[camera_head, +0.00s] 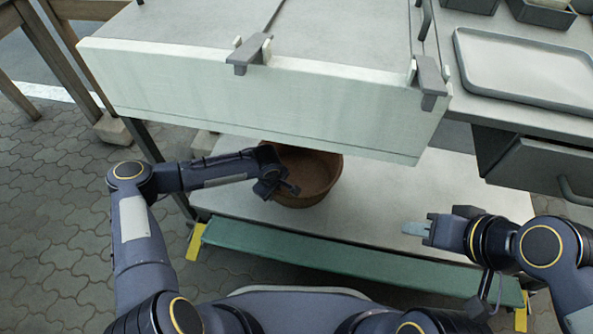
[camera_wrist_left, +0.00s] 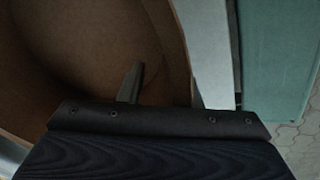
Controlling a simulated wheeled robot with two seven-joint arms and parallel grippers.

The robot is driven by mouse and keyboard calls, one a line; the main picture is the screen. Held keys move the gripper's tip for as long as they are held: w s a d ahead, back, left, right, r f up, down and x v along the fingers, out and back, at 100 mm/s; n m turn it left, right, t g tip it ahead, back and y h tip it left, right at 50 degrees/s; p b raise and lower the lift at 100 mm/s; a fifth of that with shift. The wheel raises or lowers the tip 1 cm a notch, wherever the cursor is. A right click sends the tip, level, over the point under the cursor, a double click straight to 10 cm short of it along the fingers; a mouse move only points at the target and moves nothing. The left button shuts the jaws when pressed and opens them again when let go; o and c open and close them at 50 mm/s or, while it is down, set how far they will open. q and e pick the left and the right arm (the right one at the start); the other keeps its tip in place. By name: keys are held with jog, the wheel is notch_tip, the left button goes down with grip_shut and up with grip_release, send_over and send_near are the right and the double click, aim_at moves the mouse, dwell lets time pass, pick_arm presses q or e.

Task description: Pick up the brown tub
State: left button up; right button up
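The brown tub (camera_head: 318,172) stands on the lower shelf under the workbench, its left part hidden by my left arm and its back part by the bench edge. My left gripper (camera_head: 280,191) is at the tub's near-left rim. In the left wrist view, the open gripper (camera_wrist_left: 164,88) has one finger inside the tub (camera_wrist_left: 95,45) and the other outside its wall, with the rim between them. A gap shows beside the inner finger. My right gripper (camera_head: 415,229) is empty over the right part of the shelf; I cannot tell whether its fingers are apart.
The pale bench front (camera_head: 250,105) overhangs the shelf (camera_head: 375,205) and the tub. A green beam (camera_head: 320,250) runs along the shelf's front. A grey tray (camera_head: 525,68) lies at top right above an open drawer (camera_head: 535,165). The shelf right of the tub is clear.

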pick_arm(q)
jog(key=shift+f, duration=0.15)
jog(key=c, duration=0.6)
grip_shut()
jog(key=shift+s, duration=0.1)
